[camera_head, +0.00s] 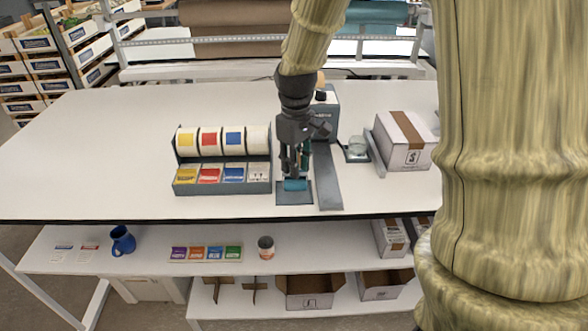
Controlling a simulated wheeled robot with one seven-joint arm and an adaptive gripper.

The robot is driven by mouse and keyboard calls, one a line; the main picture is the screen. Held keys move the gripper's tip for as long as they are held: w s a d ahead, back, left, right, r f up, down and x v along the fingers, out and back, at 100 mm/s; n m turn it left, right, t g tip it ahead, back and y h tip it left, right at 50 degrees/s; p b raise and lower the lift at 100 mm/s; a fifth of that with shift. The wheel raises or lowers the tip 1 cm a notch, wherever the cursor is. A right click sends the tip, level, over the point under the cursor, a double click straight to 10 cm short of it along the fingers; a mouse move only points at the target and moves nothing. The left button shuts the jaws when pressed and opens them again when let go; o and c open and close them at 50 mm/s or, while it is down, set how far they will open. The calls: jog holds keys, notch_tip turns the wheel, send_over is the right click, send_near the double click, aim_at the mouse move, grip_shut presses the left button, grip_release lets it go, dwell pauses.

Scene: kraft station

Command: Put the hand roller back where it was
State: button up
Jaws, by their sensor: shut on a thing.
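The hand roller (295,185) shows as a teal cylinder at the lower end of my gripper (296,168). My gripper points down and is shut on the roller's upper part, which the fingers mostly hide. The roller is over a small dark grey pad (294,198) near the front edge of the table. I cannot tell whether the roller touches the pad or hangs just above it.
A label dispenser (223,188) with several rolls stands close left. A long grey strip (328,178) lies close right, leading to a grey machine (328,115). A taped carton (404,140) stands farther right. The table's left side is clear.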

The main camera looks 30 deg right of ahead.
jog(key=shift+w+d, duration=0.1)
jog(key=shift+w, duration=0.25)
jog(key=shift+f+p, duration=0.65)
jog(key=shift+f, duration=1.15)
jog(key=shift+f, duration=0.1)
jog(key=o, duration=0.9)
jog(key=shift+c, duration=0.2)
notch_tip(320, 180, up, 12)
jog(key=shift+r+b, duration=0.15)
jog(key=shift+b, duration=0.7)
